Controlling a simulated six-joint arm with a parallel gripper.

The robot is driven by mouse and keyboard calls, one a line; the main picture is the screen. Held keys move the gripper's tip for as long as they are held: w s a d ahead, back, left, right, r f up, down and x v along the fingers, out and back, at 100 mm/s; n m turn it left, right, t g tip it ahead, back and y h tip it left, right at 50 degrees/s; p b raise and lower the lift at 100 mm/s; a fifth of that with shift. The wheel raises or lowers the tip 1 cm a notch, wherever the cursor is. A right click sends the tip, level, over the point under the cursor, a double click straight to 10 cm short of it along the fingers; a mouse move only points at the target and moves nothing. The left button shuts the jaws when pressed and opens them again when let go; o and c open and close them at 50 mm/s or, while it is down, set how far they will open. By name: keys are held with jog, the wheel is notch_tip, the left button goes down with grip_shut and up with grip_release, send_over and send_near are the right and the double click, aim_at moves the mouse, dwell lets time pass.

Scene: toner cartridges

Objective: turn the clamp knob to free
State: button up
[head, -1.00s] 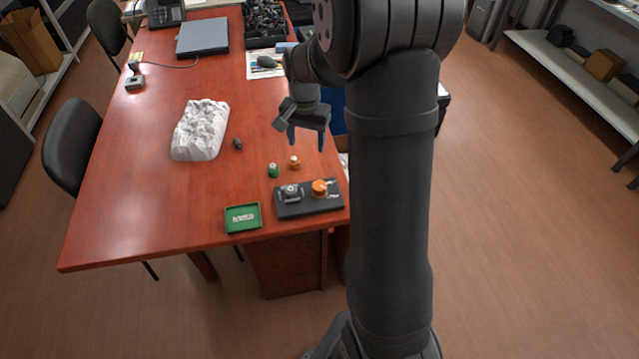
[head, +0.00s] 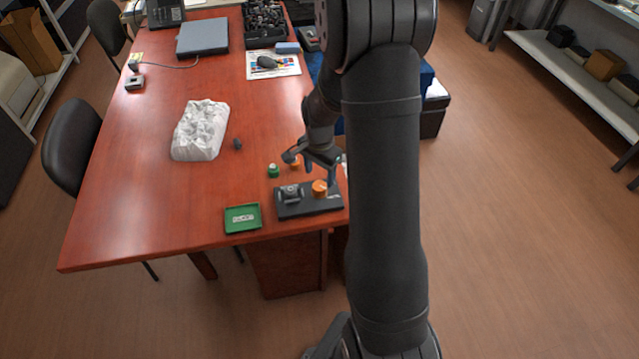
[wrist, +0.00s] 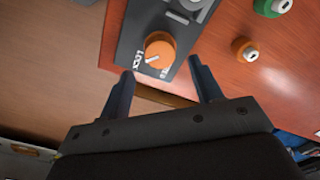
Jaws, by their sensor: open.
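The clamp knob is an orange round knob (head: 320,187) at the right end of a dark base plate (head: 296,209) near the table's front right corner. In the wrist view the orange knob (wrist: 159,50) carries a white pointer line, beside lettering that reads "LOCK" and a second, partly hidden label. My gripper (head: 320,166) is above and just behind the knob in the head view. In the wrist view my gripper (wrist: 163,85) is open and empty, its fingers apart, with the knob just beyond the fingertips and between their lines.
A grey clamp part (head: 290,192) sits on the plate left of the knob. A green-topped piece (head: 273,171) and an orange piece (wrist: 245,49) stand behind the plate. A green tray (head: 243,217) lies left of it. The table edge is close on the right.

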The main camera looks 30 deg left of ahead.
aim_at(319, 186)
jog(key=shift+f, duration=2.7)
jog(key=shift+c, duration=0.2)
jog(key=c, duration=1)
